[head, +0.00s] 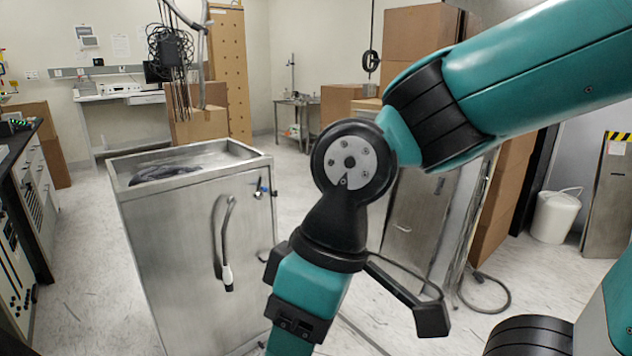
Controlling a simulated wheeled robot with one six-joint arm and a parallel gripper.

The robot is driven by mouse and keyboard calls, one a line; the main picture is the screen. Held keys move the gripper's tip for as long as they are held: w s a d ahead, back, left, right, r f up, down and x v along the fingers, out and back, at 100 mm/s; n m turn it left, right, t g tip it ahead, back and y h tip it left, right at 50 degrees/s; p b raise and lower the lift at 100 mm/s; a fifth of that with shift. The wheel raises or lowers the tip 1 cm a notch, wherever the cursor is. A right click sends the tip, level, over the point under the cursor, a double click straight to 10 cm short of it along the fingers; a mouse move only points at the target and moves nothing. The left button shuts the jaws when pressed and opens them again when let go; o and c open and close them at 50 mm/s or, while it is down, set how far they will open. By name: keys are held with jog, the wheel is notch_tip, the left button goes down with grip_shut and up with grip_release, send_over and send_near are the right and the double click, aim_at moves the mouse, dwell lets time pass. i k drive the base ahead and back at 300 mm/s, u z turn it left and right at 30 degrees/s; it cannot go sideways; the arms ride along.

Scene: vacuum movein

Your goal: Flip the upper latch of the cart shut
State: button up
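The cart (165,260) is a grey metal cabinet left of centre, with a shallow recessed top. A small latch (262,188) with a blue part sits near the upper right edge of its front face. Its exact position, open or shut, is too small to tell. My teal and black arm crosses from the upper right and bends down in front of the cart's right side. My gripper is out of the frame, so its distance from the latch cannot be seen.
A grey hose-like handle (220,240) with a white end is on the cart's front. A dark item (165,173) lies in its top. A dark-topped counter (15,145) is at left. Cardboard boxes and a white bin (556,215) stand right. Floor between cart and counter is clear.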

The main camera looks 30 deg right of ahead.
aim_at(259, 196)
jog(key=z, duration=0.4)
jog(key=i, duration=1.15)
